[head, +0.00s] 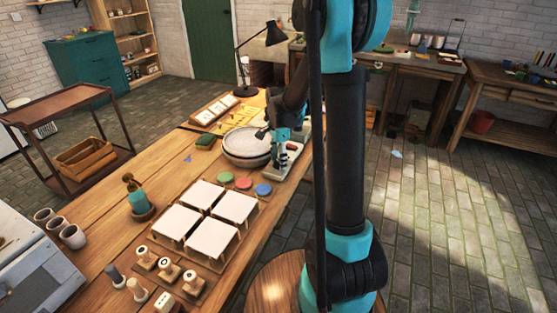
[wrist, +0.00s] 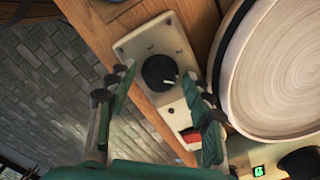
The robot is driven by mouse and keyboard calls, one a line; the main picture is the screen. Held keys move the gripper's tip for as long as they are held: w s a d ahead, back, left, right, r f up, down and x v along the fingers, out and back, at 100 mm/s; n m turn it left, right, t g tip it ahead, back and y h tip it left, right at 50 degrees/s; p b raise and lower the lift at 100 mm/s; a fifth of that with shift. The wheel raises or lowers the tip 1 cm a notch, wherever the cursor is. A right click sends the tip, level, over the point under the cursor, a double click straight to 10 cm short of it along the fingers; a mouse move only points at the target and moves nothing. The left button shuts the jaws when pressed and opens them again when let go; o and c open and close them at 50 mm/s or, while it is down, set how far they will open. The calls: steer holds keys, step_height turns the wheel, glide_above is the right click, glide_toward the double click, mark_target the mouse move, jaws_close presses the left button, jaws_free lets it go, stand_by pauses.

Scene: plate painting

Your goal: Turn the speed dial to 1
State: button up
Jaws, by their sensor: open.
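The speed dial (wrist: 159,71) is a round black knob on a beige control panel (wrist: 136,48). Its white pointer line points right and slightly down in the wrist view. Small dark marks are printed on the panel, too small to read. My gripper (wrist: 163,80) is open, with one finger on each side of the knob; I cannot tell whether either finger touches it. In the head view my gripper (head: 279,137) is over the panel (head: 288,161), beside the round wheel, and the arm hides the dial there.
The pale wheel (wrist: 285,70) stands close at the panel's right in the wrist view. A red switch (wrist: 190,134) is on the panel near my right finger. White tiles (head: 211,235), colour pots (head: 243,183) and stamps (head: 167,268) stand on the table. A black lamp (head: 246,60) stands behind.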

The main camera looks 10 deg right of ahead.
steer(key=shift+c, duration=0.2)
steer(key=c, duration=1.1)
steer(key=shift+n, duration=0.4)
steer(key=n, duration=0.4)
steer(key=shift+n, duration=0.3)
steer(key=n, duration=0.4)
steer(key=shift+n, duration=0.3)
steer(key=n, duration=1.3)
steer(key=shift+n, duration=0.4)
